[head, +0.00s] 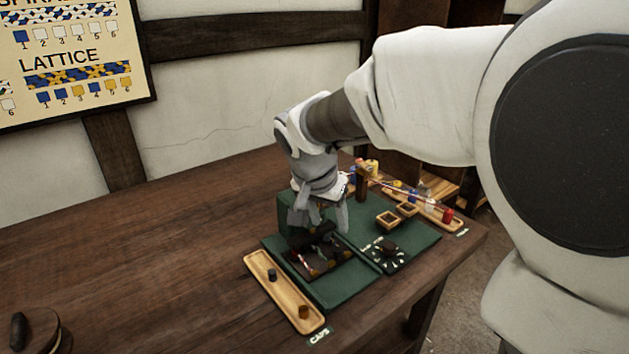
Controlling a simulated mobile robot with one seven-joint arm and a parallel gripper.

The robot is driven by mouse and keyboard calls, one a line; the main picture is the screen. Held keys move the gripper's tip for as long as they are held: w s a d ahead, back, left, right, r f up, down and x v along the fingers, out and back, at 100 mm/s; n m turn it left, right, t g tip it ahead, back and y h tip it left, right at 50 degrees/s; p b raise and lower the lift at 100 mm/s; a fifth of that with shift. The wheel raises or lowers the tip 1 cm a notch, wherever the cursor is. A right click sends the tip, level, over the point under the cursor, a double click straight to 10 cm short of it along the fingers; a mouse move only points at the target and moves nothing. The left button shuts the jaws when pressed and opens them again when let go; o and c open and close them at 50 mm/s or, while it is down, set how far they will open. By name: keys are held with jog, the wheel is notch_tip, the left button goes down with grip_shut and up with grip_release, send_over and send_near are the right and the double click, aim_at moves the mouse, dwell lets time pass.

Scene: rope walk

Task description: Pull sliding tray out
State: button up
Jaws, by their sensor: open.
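A dark tray-like part (328,268) is set in the green bench unit (345,290), with small red and pale pieces showing on it. I cannot tell for certain whether this is the sliding tray or how far out it stands. My gripper (319,224) points down over the back of this dark part, with its fingers apart. Nothing clear shows between the fingers. The gripper and a dark raised piece hide part of the unit behind, and I cannot tell whether the fingers touch anything.
A wooden caps tray (284,293) holding two small pieces lies at the front left. A dial (389,247) and small wooden frames (388,220) are on the right. A long wooden tray (430,210) with coloured pieces lies behind. The table's left (130,260) is mostly clear.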

aim_at(337, 250)
jog(key=b+x, duration=0.2)
jog(key=x, duration=0.9)
jog(key=shift+f, duration=0.15)
grip_shut()
dwell(0.9)
